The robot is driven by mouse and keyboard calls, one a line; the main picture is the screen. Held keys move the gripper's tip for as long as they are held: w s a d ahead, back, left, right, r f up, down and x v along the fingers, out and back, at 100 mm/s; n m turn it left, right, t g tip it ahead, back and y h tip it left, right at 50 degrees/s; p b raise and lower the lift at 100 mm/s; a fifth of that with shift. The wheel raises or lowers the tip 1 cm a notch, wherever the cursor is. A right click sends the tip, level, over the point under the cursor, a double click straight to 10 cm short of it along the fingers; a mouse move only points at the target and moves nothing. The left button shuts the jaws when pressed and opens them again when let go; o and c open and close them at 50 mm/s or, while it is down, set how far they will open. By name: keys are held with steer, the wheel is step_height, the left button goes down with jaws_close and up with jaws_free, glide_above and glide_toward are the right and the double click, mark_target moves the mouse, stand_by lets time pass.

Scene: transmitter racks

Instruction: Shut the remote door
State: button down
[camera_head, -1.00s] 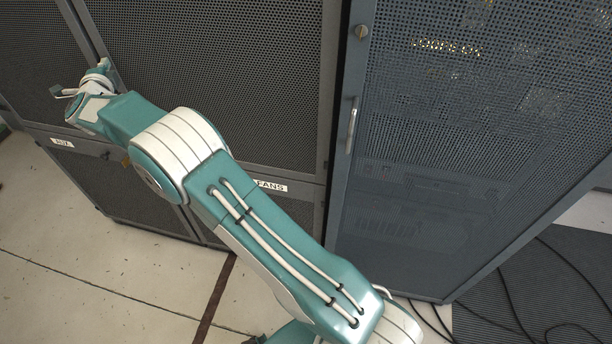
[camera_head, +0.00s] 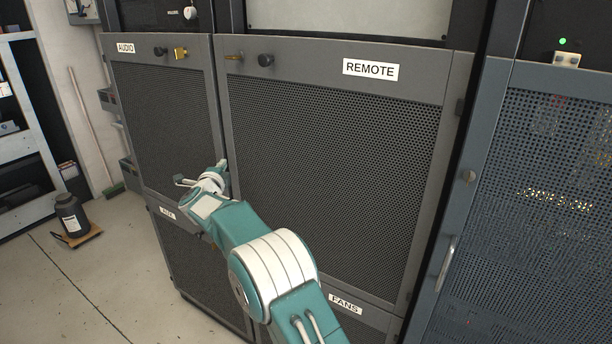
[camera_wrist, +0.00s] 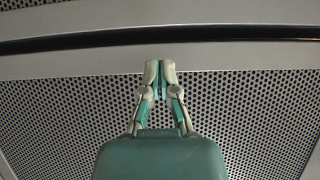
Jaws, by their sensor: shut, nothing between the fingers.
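The remote door (camera_head: 345,165) is a dark grey perforated panel with a REMOTE label at its top right. It looks about flush with its cabinet frame; I cannot tell whether a small gap is left. A black knob (camera_head: 265,60) and a brass latch (camera_head: 234,57) sit at its top left. My gripper (camera_head: 223,164) is at the door's left edge, beside the audio door. In the wrist view my gripper (camera_wrist: 160,69) is shut and empty, its tips over a grey frame strip between a dark gap and a perforated panel. Contact cannot be told.
The audio door (camera_head: 165,120) is on the left, with a brass padlock (camera_head: 180,53). The FANS panel (camera_head: 345,304) is below. A blue-grey mesh rack door (camera_head: 540,200) with a handle is at right. A black jar (camera_head: 71,215) stands on the left floor, which is otherwise mostly clear.

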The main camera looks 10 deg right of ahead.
steer(key=s+a, duration=0.8)
steer(key=s+d+r+n+y, duration=0.4)
steer(key=d+r+n+y, duration=0.25)
steer(key=r, duration=0.35)
steer(key=s+d+r+n+g+y, duration=0.25)
steer(key=s+d+n, duration=0.3)
steer(key=s, duration=0.35)
steer(key=s+d+f+n+g+h, duration=0.1)
steer(key=s+d+f+n+g, duration=0.2)
steer(key=s, duration=0.8)
steer(key=s+d+f+n+g+h, duration=0.2)
steer(key=s+d+f, duration=0.3)
steer(key=s+d, duration=0.3)
steer(key=s+d+f+n+g+h, duration=0.1)
steer(key=s+d+f+n+g, duration=0.2)
steer(key=s, duration=1.3)
steer(key=d+f+g, duration=0.1)
steer(key=d+f, duration=0.1)
steer(key=d, duration=0.1)
steer(key=shift+n, duration=0.4)
steer(key=shift+r, duration=0.1)
